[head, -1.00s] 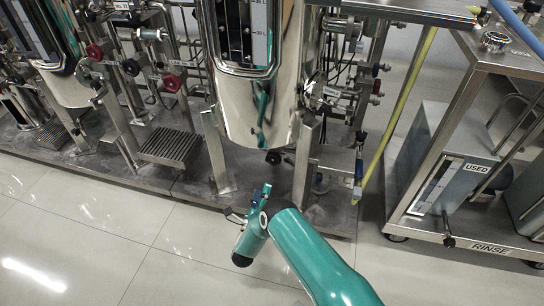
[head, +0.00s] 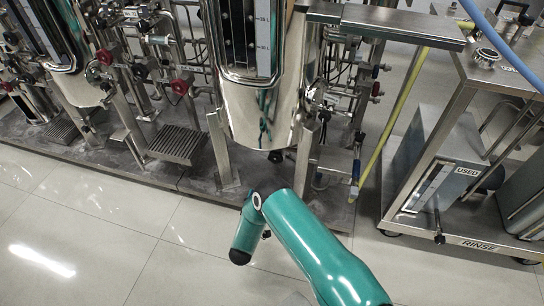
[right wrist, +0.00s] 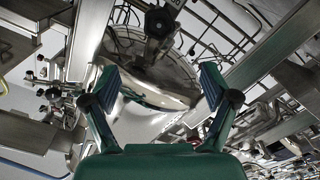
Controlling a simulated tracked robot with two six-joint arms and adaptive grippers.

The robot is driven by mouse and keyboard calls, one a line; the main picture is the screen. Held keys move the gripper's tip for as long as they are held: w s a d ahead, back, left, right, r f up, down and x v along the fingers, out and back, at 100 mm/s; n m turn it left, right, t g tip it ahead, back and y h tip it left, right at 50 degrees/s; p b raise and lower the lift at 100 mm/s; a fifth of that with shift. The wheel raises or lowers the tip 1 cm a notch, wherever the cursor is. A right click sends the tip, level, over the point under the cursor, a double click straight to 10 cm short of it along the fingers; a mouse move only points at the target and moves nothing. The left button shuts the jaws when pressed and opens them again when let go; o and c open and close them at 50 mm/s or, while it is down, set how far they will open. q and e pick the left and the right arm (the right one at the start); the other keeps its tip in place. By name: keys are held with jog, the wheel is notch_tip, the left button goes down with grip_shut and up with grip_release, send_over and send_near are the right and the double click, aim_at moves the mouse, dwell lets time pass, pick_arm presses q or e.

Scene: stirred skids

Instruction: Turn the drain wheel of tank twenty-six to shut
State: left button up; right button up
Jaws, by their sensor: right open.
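A steel tank (head: 262,110) with a tall level gauge stands in the middle of the head view. No number twenty-six is readable on it. A small dark wheel (head: 275,156) shows under its bottom. In the right wrist view, a black lobed handwheel (right wrist: 159,22) is at the top centre, in front of a round steel underside (right wrist: 155,75). My right gripper (right wrist: 158,84) is open and empty, its blue-padded fingers wide apart below the handwheel in that picture and not touching it. In the head view, my right arm hides its gripper. My left gripper is in neither view.
Steel legs (head: 304,165) and thin pipework flank the tank. A yellow hose (head: 388,125) hangs at its right, beside a steel cart (head: 399,225) marked RINSE. More tanks and red handwheels (head: 180,87) are at left. The tiled floor (head: 110,225) in front is clear.

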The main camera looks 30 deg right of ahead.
aim_at(274, 159)
jog(key=shift+n, duration=0.4)
jog(key=b+x, duration=0.5)
jog(key=x, duration=1)
jog(key=shift+d+f+b, duration=0.1)
jog(key=shift+d+b, duration=0.1)
jog(key=shift+b, duration=0.1)
jog(key=shift+x, duration=0.75)
jog(key=c, duration=1.2)
jog(key=shift+o, duration=0.2)
jog(key=shift+m+b, duration=0.4)
jog(key=shift+m, duration=0.2)
